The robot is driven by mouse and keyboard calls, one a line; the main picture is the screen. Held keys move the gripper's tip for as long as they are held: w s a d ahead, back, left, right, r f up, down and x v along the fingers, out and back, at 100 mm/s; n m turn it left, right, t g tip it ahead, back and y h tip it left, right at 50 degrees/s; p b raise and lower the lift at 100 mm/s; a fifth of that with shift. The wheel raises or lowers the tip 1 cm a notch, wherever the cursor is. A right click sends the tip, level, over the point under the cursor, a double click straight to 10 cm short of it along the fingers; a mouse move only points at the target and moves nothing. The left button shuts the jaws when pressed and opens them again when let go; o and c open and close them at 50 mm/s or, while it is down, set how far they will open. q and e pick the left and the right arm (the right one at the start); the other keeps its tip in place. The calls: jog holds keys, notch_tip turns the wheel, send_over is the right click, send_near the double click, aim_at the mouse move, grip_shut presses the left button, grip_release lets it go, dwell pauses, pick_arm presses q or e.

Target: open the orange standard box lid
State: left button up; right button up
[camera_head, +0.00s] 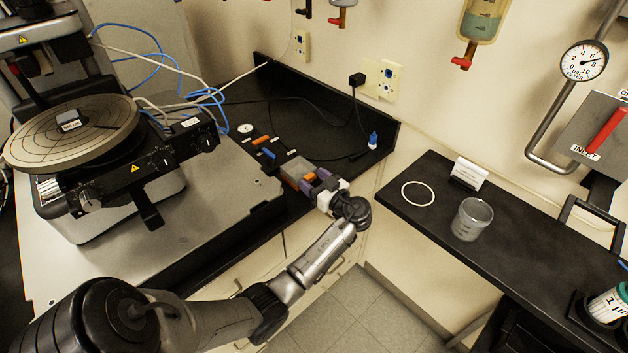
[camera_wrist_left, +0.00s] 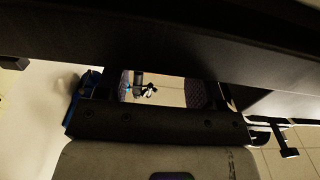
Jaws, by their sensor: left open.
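The orange box (camera_head: 291,182) stands near the front edge of the black bench in the head view. Its top looks clear or grey, and an orange part (camera_head: 310,177) shows at its right side, by my fingers. My left gripper (camera_head: 317,181) is open at the box's right side, with its purple finger pads on either side of that orange part. I cannot tell whether the pads touch it. The lid looks shut, but the fingers hide part of it. The left wrist view shows the gripper body and the gap between its fingers (camera_wrist_left: 160,92); the box is not clear there.
The profiler with its round stage (camera_head: 72,135) fills the left side. Small orange and blue pieces (camera_head: 267,153) lie behind the box. A blue-capped bottle (camera_head: 373,141) stands at the back. A side bench (camera_head: 440,170) with a glass beaker (camera_head: 471,219) is at the right, across a gap.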

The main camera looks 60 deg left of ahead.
pick_arm(q)
jog(key=shift+a, duration=0.1)
grip_shut()
dwell(0.7)
